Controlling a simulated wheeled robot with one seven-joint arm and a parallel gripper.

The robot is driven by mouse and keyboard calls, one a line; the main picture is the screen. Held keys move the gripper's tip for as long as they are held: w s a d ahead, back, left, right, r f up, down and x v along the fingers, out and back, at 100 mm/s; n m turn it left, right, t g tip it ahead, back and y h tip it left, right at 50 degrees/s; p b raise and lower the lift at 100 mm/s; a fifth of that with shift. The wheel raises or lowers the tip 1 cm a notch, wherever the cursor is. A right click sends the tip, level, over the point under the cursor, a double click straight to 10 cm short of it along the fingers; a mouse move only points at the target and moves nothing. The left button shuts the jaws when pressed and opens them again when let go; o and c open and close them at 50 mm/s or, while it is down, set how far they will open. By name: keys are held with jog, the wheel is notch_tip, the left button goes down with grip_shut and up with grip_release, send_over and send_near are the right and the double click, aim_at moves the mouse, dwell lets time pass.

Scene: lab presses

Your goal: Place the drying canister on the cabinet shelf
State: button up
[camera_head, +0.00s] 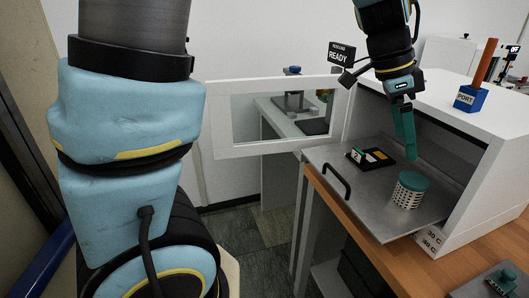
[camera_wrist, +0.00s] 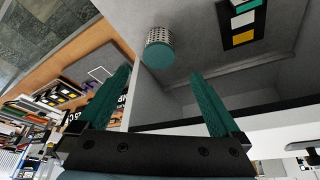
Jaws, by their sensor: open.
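The drying canister (camera_head: 410,192), a pale perforated cylinder with a teal lid, stands upright on the grey metal shelf (camera_head: 385,215) at the mouth of the white cabinet (camera_head: 485,150). It also shows between and beyond my fingertips in the wrist view (camera_wrist: 159,42). My gripper (camera_head: 409,155) has teal fingers pointing down. It is open and empty, above the canister and apart from it. Both fingers of my gripper show spread in the wrist view (camera_wrist: 159,75).
A black tray with coloured blocks (camera_head: 371,157) lies on the shelf behind the canister. The windowed cabinet door (camera_head: 222,150) stands open to the left. A black handle (camera_head: 336,181) is on the shelf's front edge. A blue PORT block (camera_head: 469,98) stands on the cabinet top.

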jog(key=w+a+f+n, duration=0.1)
jog(key=w+a+n, duration=0.1)
jog(key=a, duration=0.1)
jog(key=w+a+f+n+t, duration=0.1)
jog(key=w+a, duration=0.1)
jog(key=a, duration=0.2)
jog(key=w+a+f+n+y, duration=0.1)
jog(key=w+a+n, duration=0.1)
jog(key=a, duration=0.1)
jog(key=shift+w+a+f+n, duration=0.15)
jog(key=shift+w+n, duration=0.15)
jog(key=a+f+n+t+y, duration=0.1)
jog(key=a+f+n, duration=0.2)
jog(key=a+n, duration=0.4)
jog(key=a+f+n+t+y, duration=0.1)
jog(key=a+n, duration=0.6)
jog(key=a, duration=1.2)
notch_tip(320, 180, down, 3)
jog(key=shift+w+a+r+n+y, duration=0.15)
jog(key=shift+w+r+n+y, duration=0.05)
jog(key=shift+w+n+y, duration=0.25)
